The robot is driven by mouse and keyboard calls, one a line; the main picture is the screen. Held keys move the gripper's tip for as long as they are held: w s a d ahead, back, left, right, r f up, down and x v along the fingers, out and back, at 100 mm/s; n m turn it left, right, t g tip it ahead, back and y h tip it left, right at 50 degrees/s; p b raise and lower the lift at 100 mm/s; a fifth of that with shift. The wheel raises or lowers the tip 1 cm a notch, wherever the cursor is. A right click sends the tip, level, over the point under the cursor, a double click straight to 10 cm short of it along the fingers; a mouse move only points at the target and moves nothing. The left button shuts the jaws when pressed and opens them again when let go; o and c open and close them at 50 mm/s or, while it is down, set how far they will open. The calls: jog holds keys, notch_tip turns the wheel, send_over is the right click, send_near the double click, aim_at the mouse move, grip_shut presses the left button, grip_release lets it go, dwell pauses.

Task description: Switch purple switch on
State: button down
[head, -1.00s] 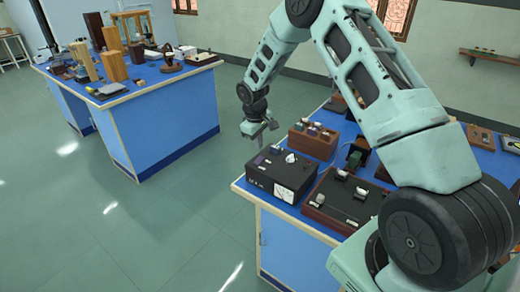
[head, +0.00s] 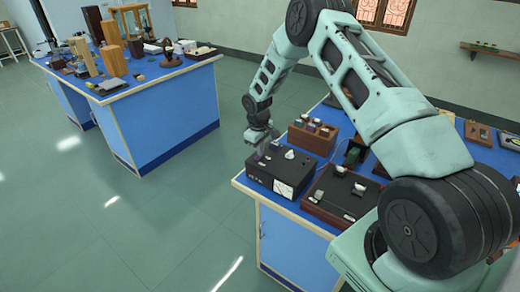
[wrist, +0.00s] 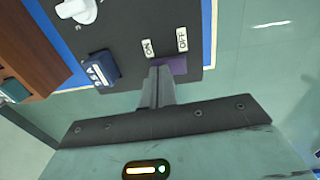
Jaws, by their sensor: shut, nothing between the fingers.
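The purple switch (wrist: 179,65) is on the top of a black box, beside white ON and OFF labels, in the wrist view. My gripper (wrist: 163,70) is shut and empty, with its fingertips right at the switch, over its ON-label side. The fingers hide part of the switch, and I cannot tell whether they touch it. In the head view the black box (head: 262,183) stands at the near left corner of the blue bench, with my gripper (head: 258,156) at its left end. The switch's position is not clear.
A white knob (wrist: 78,10) and a small blue block (wrist: 100,68) sit on the box near the switch. A wooden block (head: 312,138) stands behind the box and a brown-framed device (head: 338,194) to its right. Open floor lies to the left.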

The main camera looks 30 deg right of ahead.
aim_at(258, 158)
jog(key=shift+s+f, duration=0.1)
jog(key=shift+f, duration=0.2)
jog(key=shift+a, duration=0.15)
jog(key=shift+s+a, duration=0.4)
jog(key=shift+a, duration=0.35)
notch_tip(258, 158, up, 5)
jog(key=p, duration=0.3)
jog(key=shift+w+a, duration=0.1)
jog(key=shift+w, duration=0.05)
jog(key=shift+r+b, duration=0.35)
jog(key=shift+b, duration=0.45)
notch_tip(258, 158, up, 9)
jog(key=b, duration=0.2)
jog(key=shift+a+f+b, duration=0.15)
jog(key=shift+a+b, duration=0.05)
jog(key=shift+b, duration=0.15)
